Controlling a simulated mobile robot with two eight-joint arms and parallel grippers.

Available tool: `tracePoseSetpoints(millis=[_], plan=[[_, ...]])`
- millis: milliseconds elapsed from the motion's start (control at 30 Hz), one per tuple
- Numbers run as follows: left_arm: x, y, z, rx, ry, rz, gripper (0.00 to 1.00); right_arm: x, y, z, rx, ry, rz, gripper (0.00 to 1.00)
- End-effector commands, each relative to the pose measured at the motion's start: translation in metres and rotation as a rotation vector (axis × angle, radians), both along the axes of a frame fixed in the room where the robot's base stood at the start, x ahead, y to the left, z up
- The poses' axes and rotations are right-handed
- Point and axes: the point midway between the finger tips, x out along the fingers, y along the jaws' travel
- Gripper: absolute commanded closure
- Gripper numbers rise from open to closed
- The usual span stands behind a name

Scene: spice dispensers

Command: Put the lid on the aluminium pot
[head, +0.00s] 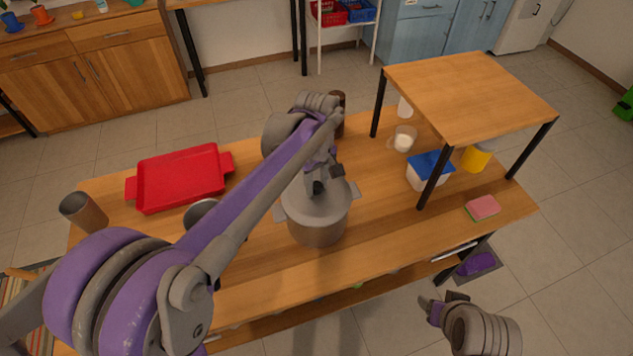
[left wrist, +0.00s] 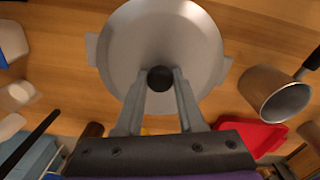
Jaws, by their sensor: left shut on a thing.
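The aluminium pot (head: 316,232) stands on the wooden table, with side handles that also show in the left wrist view (left wrist: 92,48). The round grey lid (left wrist: 160,35) has a black knob (left wrist: 160,79) and covers the pot's mouth from above; in the head view the lid (head: 330,208) is partly behind my gripper. My left gripper (head: 318,187) is shut on the knob. I cannot tell whether the lid rests fully on the rim. My right gripper (head: 441,298) is empty, with its fingers apart, off the table's front edge.
A red tray (head: 183,178), a metal saucepan (left wrist: 272,92) and a brown cup (head: 83,210) are left of the pot. At right, a raised wooden shelf (head: 468,90) stands over a blue-lidded box (head: 429,171) and a yellow container (head: 476,157). A sponge (head: 482,208) lies near the corner.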

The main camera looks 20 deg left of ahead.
Motion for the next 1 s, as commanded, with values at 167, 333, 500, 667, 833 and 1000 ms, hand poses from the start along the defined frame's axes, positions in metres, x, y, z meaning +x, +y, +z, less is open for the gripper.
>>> tracePoseSetpoints(millis=[167,333,500,667,833,1000], plan=[[0.0001,0.0001,-0.0053,0.000,0.000,0.000,1.00,-0.0012,0.0000,-0.0039,0.000,0.002,0.000,0.39],[0.0002,0.0001,-0.0050,0.000,0.000,0.000,1.00,-0.0011,0.0000,-0.0036,0.000,0.002,0.000,0.39],[0.0002,0.0001,-0.0049,0.000,0.000,0.000,0.42,-0.0011,0.0000,-0.0034,0.000,0.002,0.000,0.39],[0.0001,0.0002,-0.0049,0.000,0.000,0.000,0.27,-0.0011,0.0000,-0.0036,0.000,0.002,0.000,0.39],[0.0001,0.0000,-0.0050,0.000,0.000,0.000,0.22,-0.0011,0.0000,-0.0036,0.000,0.002,0.000,0.39],[0.0001,0.0000,-0.0050,0.000,0.000,0.000,0.00,-0.0011,0.0000,-0.0036,0.000,0.002,0.000,0.39]])
